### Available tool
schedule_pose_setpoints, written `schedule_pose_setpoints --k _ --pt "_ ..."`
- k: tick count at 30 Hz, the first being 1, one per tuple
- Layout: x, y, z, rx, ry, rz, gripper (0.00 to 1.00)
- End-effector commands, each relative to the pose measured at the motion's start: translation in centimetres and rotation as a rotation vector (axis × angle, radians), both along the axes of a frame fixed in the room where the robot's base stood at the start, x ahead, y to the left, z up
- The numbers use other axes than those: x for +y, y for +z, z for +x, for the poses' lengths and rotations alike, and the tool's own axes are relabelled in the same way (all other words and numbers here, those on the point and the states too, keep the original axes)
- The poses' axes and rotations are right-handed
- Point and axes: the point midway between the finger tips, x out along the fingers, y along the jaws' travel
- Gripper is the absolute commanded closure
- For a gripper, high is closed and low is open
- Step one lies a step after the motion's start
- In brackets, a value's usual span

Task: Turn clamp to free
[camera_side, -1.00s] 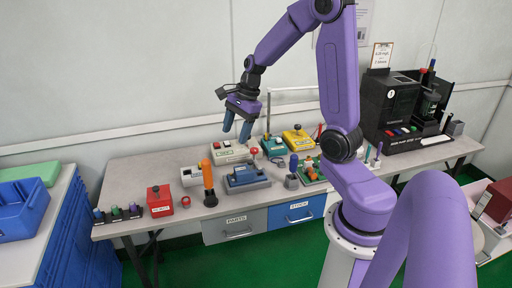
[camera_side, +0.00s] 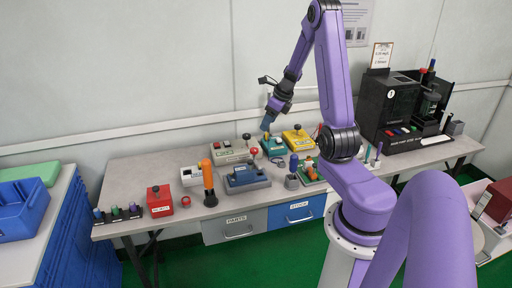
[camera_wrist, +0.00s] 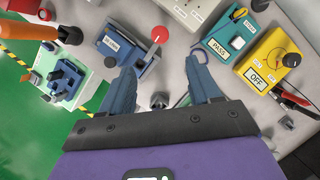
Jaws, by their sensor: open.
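In the side view a blue device (camera_side: 247,180) sits near the table's front edge, with a red ball knob (camera_side: 254,151) beside and behind it. In the wrist view the blue device (camera_wrist: 118,50) has a pale label too small to read surely, and the red ball (camera_wrist: 160,34) is on a lever at its right end. I cannot tell for sure that this is the clamp. My gripper (camera_side: 266,125) is above the table, behind the blue device. In the wrist view my gripper (camera_wrist: 162,68) has its fingers apart with nothing held between them; the red ball lies beyond the tips.
A teal device (camera_wrist: 230,36) marked PASS and a yellow device (camera_wrist: 270,62) marked OFF are to the right in the wrist view. An orange handle (camera_side: 208,175) stands upright left of the blue device. A black machine (camera_side: 390,105) stands at the table's right.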

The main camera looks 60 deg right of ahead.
Motion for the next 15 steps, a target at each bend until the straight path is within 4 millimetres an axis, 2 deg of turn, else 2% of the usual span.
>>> schedule_pose_setpoints --k 3,15 --pt "0.1 -2.0 0.7 0.003 0.002 0.004 0.38" --pt "0.3 -8.0 3.2 0.004 0.003 0.002 0.38"
